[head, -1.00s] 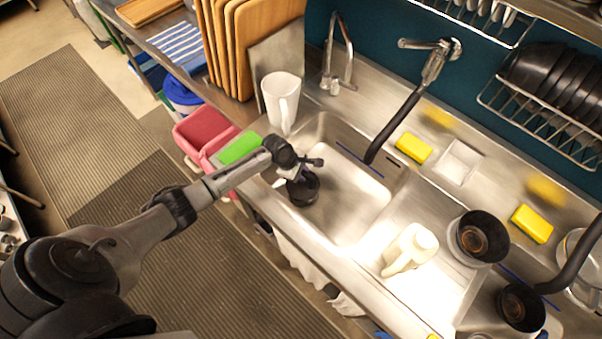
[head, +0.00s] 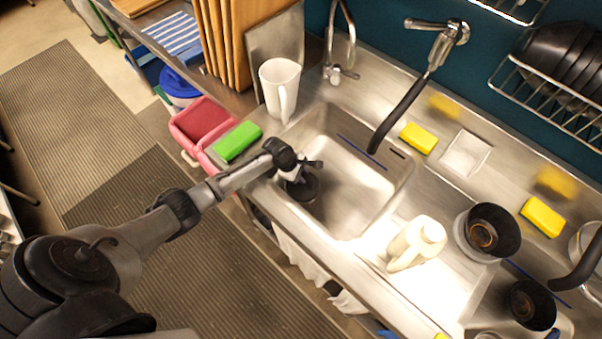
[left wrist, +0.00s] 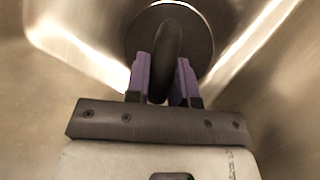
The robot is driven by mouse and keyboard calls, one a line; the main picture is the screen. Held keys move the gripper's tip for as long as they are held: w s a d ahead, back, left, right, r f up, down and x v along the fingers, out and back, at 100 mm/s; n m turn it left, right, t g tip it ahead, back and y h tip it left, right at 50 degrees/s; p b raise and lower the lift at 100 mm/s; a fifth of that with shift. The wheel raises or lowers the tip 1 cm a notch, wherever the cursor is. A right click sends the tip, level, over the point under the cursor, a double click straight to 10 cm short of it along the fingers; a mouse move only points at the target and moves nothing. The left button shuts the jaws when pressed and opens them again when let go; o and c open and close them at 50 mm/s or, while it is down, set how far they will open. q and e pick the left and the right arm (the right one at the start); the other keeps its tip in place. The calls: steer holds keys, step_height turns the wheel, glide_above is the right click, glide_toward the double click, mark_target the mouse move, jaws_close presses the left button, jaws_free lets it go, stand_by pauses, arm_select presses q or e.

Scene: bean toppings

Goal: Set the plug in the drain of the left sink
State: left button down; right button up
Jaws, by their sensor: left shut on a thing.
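The plug, a dark round disc with an upright handle, is in the left sink (head: 340,205), beneath my left gripper (head: 305,172). In the head view the plug (head: 303,190) shows as a black disc near the front left of the basin. In the left wrist view, the purple fingers of my left gripper (left wrist: 163,72) are shut on the handle of the plug (left wrist: 200,35). The drain is not visible, so I cannot tell whether the plug sits in it or is above it. My right gripper is not in view.
A white pitcher (head: 279,88) stands at the sink's back left corner. A black faucet hose (head: 398,115) hangs over its back edge. A green sponge (head: 238,142) lies at the left. A cream jug (head: 415,243) and black pots (head: 490,232) stand to the right.

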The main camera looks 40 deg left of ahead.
arm_select(q)
steer(key=shift+f, duration=0.1)
stand_by(0.3)
steer(key=shift+f, duration=0.3)
steer(key=c, duration=0.9)
jaws_free()
steer(key=shift+r, duration=0.1)
steer(key=shift+p+v, duration=1.9)
steer(key=shift+v, duration=4.9)
steer(key=shift+a, duration=0.1)
